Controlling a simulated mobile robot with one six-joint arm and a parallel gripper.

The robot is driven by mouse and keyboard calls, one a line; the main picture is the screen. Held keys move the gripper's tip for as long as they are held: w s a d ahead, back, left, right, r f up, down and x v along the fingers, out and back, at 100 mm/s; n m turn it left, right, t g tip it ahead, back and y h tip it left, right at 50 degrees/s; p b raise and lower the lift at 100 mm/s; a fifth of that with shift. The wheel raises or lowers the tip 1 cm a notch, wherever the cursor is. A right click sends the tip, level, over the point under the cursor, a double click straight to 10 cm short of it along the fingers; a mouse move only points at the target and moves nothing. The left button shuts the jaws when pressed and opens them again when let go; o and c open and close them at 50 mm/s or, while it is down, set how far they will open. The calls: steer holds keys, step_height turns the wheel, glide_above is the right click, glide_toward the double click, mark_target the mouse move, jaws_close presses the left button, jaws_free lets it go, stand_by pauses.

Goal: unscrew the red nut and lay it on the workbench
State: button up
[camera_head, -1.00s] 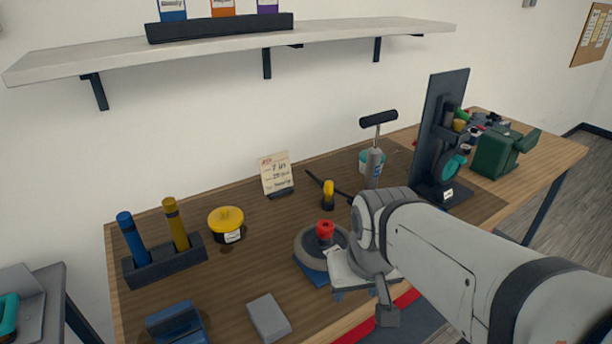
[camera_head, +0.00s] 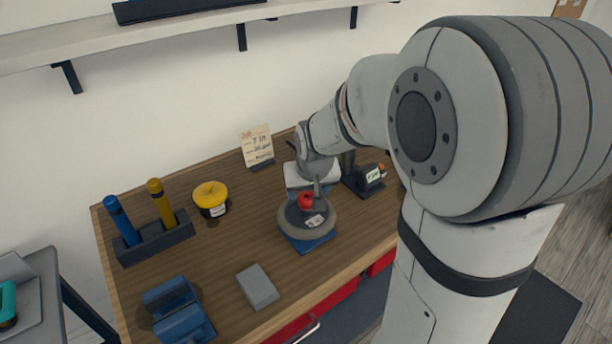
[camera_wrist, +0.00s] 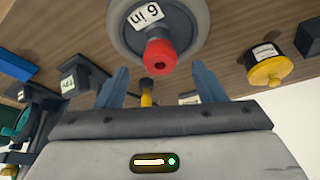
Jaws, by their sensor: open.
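The red nut (camera_head: 306,201) sits at the centre of a round grey wheel (camera_head: 322,222) that rests on a blue base (camera_head: 308,243) on the workbench (camera_head: 236,240). In the wrist view the red nut (camera_wrist: 160,56) shows a dark centre hole, and the wheel (camera_wrist: 118,28) carries a white label reading "6 in". My gripper (camera_wrist: 160,85) is open and empty; its two blue-grey fingers point toward the nut from either side, apart from it. In the head view my gripper (camera_head: 316,184) is just behind the nut, and its fingers are partly hidden.
A yellow-lidded pot (camera_head: 211,197) and a holder with blue and yellow cylinders (camera_head: 155,241) stand to the left. A grey block (camera_head: 257,287) and a blue device (camera_head: 178,310) lie at the front. A card stand (camera_head: 257,146) is at the back. Bare wood lies left of the wheel.

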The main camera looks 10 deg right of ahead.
mark_target(306, 201)
steer(key=shift+x, duration=1.8)
steer(key=shift+c, duration=0.4)
steer(key=c, duration=1)
steer(key=shift+s+n+y+p, duration=0.1)
steer(key=shift+n+y+p, duration=0.2)
steer(key=shift+n+p, duration=0.25)
steer(key=shift+f+n+b, duration=0.2)
steer(key=shift+n+b, duration=0.05)
steer(key=shift+b, duration=0.15)
steer(key=shift+n+b, duration=0.3)
steer(key=shift+b, duration=0.15)
steer(key=shift+n+g+y+b, duration=0.4)
steer(key=shift+n+y+b, duration=0.5)
steer(key=shift+n+b, duration=1.5)
steer(key=shift+b, duration=1.1)
